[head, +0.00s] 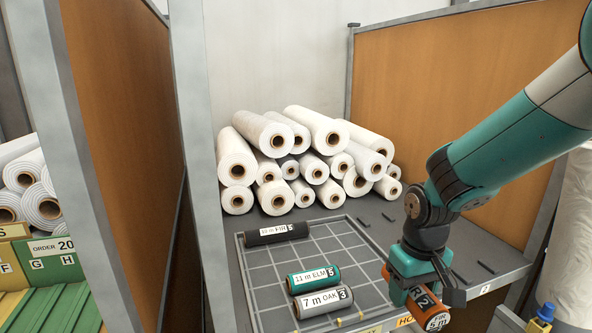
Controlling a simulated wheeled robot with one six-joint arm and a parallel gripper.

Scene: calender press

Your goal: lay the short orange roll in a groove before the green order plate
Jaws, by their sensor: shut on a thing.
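My gripper (428,290) is at the lower right, shut on the short orange roll (420,303). The roll is tilted, and its label reads in part "FIR 5 m". It is at the front right of the gridded tray, apart from the grooves. The green order plate (52,247) is at the far left and reads "ORDER 20", with letters G and H below it. Green grooves (50,305) run in front of the plate; they look empty where visible. The frame edge cuts off part of this stand.
A gridded tray (262,297) holds a black roll (277,234), a teal roll (314,279) and a grey roll (324,301). White rolls (300,150) are piled behind. A brown partition (125,110) and a grey post (193,130) stand between the tray and the green stand.

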